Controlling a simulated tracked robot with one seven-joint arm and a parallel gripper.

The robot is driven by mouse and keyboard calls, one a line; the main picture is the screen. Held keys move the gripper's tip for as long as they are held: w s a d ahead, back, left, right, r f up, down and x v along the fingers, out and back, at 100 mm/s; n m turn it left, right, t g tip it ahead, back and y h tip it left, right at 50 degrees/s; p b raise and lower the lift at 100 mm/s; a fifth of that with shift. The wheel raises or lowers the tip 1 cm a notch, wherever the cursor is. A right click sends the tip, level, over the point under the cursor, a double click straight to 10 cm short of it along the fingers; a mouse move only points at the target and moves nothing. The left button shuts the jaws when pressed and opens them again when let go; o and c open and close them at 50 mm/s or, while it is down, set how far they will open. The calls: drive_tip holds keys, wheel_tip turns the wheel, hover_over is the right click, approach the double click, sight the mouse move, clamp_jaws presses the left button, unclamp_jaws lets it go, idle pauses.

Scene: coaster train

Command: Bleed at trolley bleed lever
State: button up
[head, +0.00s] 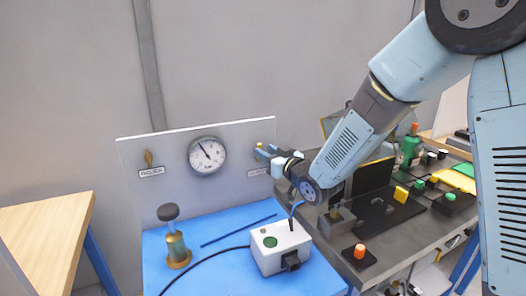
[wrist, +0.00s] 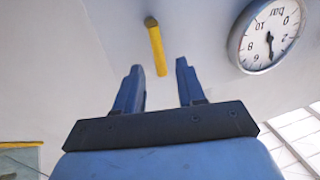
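A small yellow lever (head: 259,145) is on the upright grey panel (head: 182,150), right of the gauge, mostly hidden by my gripper (head: 262,153). In the wrist view the yellow lever (wrist: 156,46) hangs from the panel, just beyond the gap between my fingertips (wrist: 158,66). My gripper is open, with one finger on each side of the lever's line; I see no contact. A second, brass-coloured lever (head: 148,158) is at the panel's left, above a label (head: 151,172). The label under the right lever (head: 257,171) is partly covered and unreadable.
A round gauge (head: 207,155) is on the panel; it also shows in the wrist view (wrist: 270,35). On the blue top (head: 205,262) stand a brass pump-like part (head: 176,246) and a white box (head: 281,250) with a cable. A cluttered grey bench (head: 395,245) is on the right.

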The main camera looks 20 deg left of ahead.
drive_tip(key=shift+x, duration=1.25)
clamp_jaws()
